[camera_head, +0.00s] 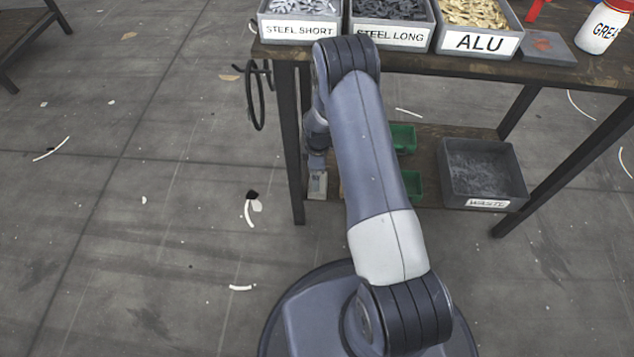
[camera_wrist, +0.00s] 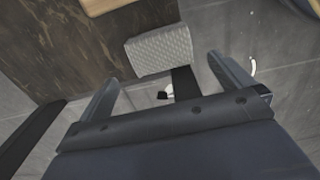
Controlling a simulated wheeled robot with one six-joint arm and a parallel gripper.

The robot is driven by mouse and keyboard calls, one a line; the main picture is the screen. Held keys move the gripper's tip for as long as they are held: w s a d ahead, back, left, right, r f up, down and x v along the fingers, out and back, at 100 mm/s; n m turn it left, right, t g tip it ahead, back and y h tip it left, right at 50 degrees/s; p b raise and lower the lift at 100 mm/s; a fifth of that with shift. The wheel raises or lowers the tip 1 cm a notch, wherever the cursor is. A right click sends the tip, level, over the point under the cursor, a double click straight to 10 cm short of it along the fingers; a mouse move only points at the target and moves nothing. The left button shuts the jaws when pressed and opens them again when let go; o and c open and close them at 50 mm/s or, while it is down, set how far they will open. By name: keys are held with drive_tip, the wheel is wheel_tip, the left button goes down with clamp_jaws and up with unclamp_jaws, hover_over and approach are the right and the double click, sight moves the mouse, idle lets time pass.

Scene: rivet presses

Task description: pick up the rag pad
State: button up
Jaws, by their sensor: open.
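The rag pad is a pale, quilted block (camera_wrist: 160,48) at the corner of a dark brown surface in the wrist view. In the head view a small pale piece (camera_head: 318,186) at the left end of the lower shelf appears to be the same pad, partly covered by my arm's end. My gripper (camera_wrist: 162,70) is open and empty. Its two fingers are spread to either side of the pad's near edge in the wrist view, and the pad lies beyond them. I cannot tell the exact gap between them.
The bench top (camera_head: 460,66) overhangs the lower shelf (camera_head: 440,135), with a dark table leg (camera_head: 291,150) close to my arm's end. Green bins (camera_head: 403,138) and a grey WASTE box (camera_head: 483,170) stand on the shelf. A black ring (camera_head: 255,98) hangs left. The floor at left is mostly clear.

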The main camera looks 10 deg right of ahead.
drive_tip(key=f+b, duration=0.1)
drive_tip(key=f, duration=0.3)
drive_tip(key=f+b, duration=0.1)
drive_tip(key=f, duration=0.2)
drive_tip(key=shift+s+d+f+b, duration=0.1)
drive_tip(key=shift+d+f+b, duration=0.1)
drive_tip(key=shift+f+b, duration=0.2)
drive_tip(key=shift+r, duration=0.1)
drive_tip(key=c, duration=0.7)
drive_tip(key=shift+r, duration=0.1)
drive_tip(key=shift+r+p, duration=0.4)
drive_tip(key=shift+r, duration=0.15)
wheel_tip(320, 180, up, 3)
drive_tip(key=shift+f+p, duration=0.15)
drive_tip(key=shift+p, duration=0.5)
drive_tip(key=s+a+p, duration=0.2)
drive_tip(key=s, duration=0.6)
drive_tip(key=s+a+p, duration=0.1)
drive_tip(key=s+a, duration=0.2)
drive_tip(key=s, duration=0.6)
drive_tip(key=shift+a+f+p, duration=0.25)
drive_tip(key=shift+a+p, duration=0.05)
drive_tip(key=shift+p, duration=0.05)
